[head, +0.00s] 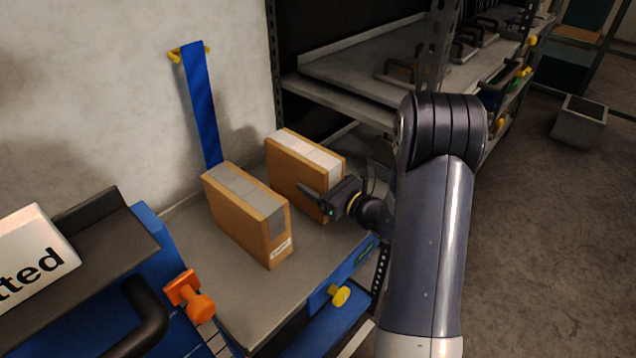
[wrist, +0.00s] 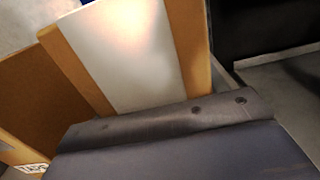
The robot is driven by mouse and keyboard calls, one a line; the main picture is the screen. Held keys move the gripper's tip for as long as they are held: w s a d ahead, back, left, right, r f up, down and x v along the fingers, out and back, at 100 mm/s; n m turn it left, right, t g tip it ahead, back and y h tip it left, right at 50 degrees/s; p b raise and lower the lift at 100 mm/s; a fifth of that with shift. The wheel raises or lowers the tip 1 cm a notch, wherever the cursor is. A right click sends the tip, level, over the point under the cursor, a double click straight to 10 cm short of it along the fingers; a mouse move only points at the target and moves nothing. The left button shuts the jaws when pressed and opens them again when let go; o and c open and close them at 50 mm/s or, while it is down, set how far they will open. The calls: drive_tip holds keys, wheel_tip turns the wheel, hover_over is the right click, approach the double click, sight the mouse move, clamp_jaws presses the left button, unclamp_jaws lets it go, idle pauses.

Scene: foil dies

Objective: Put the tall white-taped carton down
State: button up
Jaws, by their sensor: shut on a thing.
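The tall white-taped carton (head: 293,169) is a brown box with a pale tape strip along its top. It stands upright at the back of the grey platform (head: 203,284), near the shelf. My gripper (head: 335,196) is shut on it at its right end. In the wrist view the carton (wrist: 188,40) fills the upper middle, its white tape facing the camera, behind the gripper's dark body. Whether its base touches the platform cannot be told. A second carton (head: 240,222) with grey tape and a small white label stands in front and to the left, a narrow gap apart.
A blue strap (head: 199,105) hangs on the wall behind the cartons. Dark metal shelving (head: 360,70) stands at the back right. An orange knob (head: 193,297) and a yellow knob (head: 341,295) sit at the front edge. The platform's front left part is bare.

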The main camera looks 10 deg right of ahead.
drive_tip(key=shift+f, duration=0.1)
drive_tip(key=o, duration=1.4)
drive_tip(key=shift+r, duration=0.2)
drive_tip(key=shift+s+d, duration=0.15)
drive_tip(key=shift+s, duration=0.05)
drive_tip(key=p+v, duration=0.1)
drive_tip(key=v, duration=1)
drive_tip(key=shift+s+d, duration=0.15)
drive_tip(key=shift+s, duration=0.05)
